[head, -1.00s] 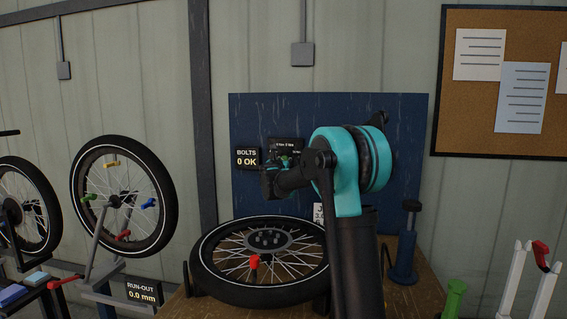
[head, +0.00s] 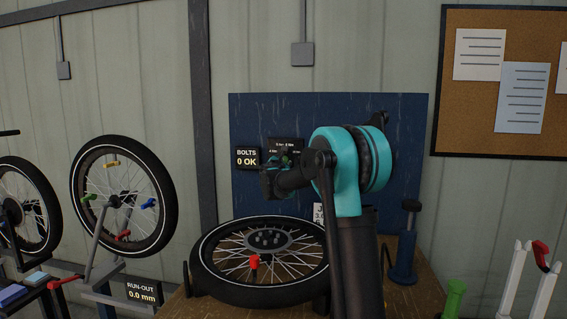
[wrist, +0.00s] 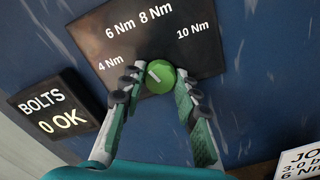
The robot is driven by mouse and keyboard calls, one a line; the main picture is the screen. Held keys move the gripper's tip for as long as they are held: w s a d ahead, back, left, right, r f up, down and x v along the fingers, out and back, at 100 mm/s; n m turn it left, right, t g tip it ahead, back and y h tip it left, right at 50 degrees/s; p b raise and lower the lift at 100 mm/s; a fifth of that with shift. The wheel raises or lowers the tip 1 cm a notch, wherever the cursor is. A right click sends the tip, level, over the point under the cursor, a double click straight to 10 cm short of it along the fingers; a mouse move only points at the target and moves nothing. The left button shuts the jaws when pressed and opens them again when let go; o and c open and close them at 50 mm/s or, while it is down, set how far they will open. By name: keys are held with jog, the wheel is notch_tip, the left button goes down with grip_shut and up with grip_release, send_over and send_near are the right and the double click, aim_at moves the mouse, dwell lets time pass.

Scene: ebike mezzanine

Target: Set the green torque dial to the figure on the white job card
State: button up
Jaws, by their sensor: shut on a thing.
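The green torque dial (wrist: 160,78) is on a dark plate (wrist: 199,58) marked 4, 6, 8 and 10 Nm. A short white mark on the dial slants to the upper left, toward the 4 and 6 Nm side; I cannot tell exactly which figure it meets. My gripper (wrist: 158,84) is shut on the dial, one finger on each side. In the head view my arm hides part of the plate (head: 287,143). The white job card (wrist: 302,162) is cut off at the lower right of the wrist view; its visible lower line reads 6 Nm.
A BOLTS display (wrist: 50,110) reading 0 OK is left of the plate. A wheel (head: 213,284) lies flat on the bench below my arm, with a red-handled part (head: 254,262) on it. A blue stand (head: 402,262) is at right.

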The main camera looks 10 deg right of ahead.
dwell(0.3)
jog(key=o, duration=1.2)
jog(key=shift+c, duration=0.2)
jog(key=shift+s, duration=0.1)
jog(key=v, duration=1.2)
